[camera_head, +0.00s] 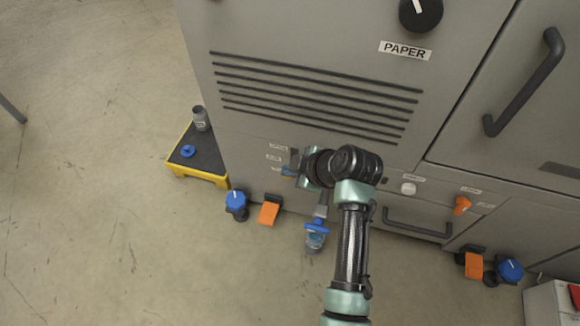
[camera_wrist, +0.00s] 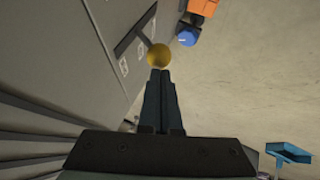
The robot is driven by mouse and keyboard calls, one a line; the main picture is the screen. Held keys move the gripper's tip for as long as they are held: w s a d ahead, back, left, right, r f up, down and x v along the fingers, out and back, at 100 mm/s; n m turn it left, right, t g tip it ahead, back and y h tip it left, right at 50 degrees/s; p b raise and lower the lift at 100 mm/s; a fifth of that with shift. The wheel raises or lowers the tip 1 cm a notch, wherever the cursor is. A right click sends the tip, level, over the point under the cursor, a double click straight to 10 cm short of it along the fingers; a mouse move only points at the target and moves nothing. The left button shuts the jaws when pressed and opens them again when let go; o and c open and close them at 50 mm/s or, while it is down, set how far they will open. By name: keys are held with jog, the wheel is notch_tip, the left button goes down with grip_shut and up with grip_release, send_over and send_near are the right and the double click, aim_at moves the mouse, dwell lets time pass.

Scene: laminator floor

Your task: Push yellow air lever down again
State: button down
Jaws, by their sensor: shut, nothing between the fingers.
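The yellow ball knob (camera_wrist: 159,56) of the air lever shows in the wrist view, just beyond my fingertips. Its dark shaft (camera_wrist: 143,27) runs from the knob to the grey machine panel. My gripper (camera_wrist: 160,73) is shut and empty, with its fingertips pointing at the knob. The tips are very close to the knob; I cannot tell whether they touch it. In the head view my gripper (camera_head: 290,168) is at the lower front of the machine, partly hidden by my wrist. The yellow knob cannot be made out there.
A blue-capped caster (camera_head: 236,201) and an orange pedal (camera_head: 268,213) stand at the machine's base. A blue-topped clear bowl (camera_head: 316,234) hangs beside my arm. A yellow-edged platform (camera_head: 196,176) holds a grey bottle (camera_head: 201,119).

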jog(key=shift+s+f+t, duration=0.2)
jog(key=shift+f+t, duration=0.05)
jog(key=shift+t, duration=0.05)
notch_tip(320, 180, down, 6)
jog(key=s+n+t+b, duration=0.1)
jog(key=s+t+b, duration=0.1)
jog(key=b, duration=0.3)
jog(key=shift+s+a+t+h, duration=0.2)
jog(key=shift+a+t+h, duration=0.1)
jog(key=shift+a+t, duration=0.1)
jog(key=shift+r+p, duration=0.45)
jog(key=shift+r, duration=0.25)
jog(key=shift+a, duration=0.15)
